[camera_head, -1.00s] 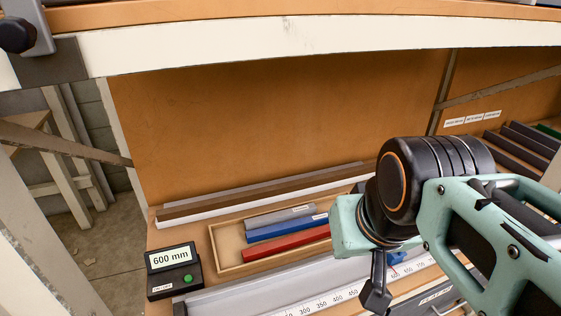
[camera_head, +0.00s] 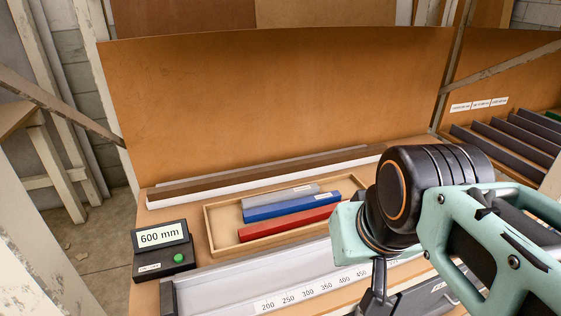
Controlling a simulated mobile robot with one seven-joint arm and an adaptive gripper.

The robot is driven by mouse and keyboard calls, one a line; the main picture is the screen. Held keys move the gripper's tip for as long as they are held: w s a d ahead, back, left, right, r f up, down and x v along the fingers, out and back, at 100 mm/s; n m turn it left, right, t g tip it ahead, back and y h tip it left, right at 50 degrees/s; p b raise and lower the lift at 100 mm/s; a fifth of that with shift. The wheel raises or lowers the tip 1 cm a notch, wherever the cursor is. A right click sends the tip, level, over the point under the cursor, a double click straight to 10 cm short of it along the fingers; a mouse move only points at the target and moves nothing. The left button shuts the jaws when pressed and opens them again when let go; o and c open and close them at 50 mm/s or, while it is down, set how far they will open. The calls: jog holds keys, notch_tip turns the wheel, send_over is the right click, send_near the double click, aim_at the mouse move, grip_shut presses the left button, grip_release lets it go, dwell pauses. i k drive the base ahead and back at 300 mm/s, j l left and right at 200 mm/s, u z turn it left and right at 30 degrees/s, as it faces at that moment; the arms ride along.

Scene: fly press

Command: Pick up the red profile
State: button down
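The red profile (camera_head: 288,222) lies in a shallow wooden tray (camera_head: 212,240) on the bench. It is the front one of the bars there, and its right end is close to or behind my arm in the picture. A blue profile (camera_head: 290,207) lies just behind it, and a grey profile (camera_head: 280,195) behind that. My gripper (camera_head: 376,300) shows only in part at the lower right, below the wrist, over the front of the bench. It is right of and nearer than the red profile, apart from it. Its fingertips are not clear.
A display box reading 600 mm (camera_head: 163,248) with a green button stands left of the tray. A grey rail with a number scale (camera_head: 300,298) runs along the front. Long white and brown bars (camera_head: 260,182) lie behind the tray. Dark bars rest in a rack (camera_head: 500,140) at right.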

aim_at(251, 233)
jog(key=i+l, duration=0.1)
jog(key=l, duration=0.25)
jog(key=i+l, duration=0.1)
jog(key=l, duration=0.3)
jog(key=i+l, duration=0.1)
jog(key=l, duration=0.25)
jog(key=l+u, duration=0.4)
jog(key=z, duration=0.35)
jog(key=i+j, duration=0.05)
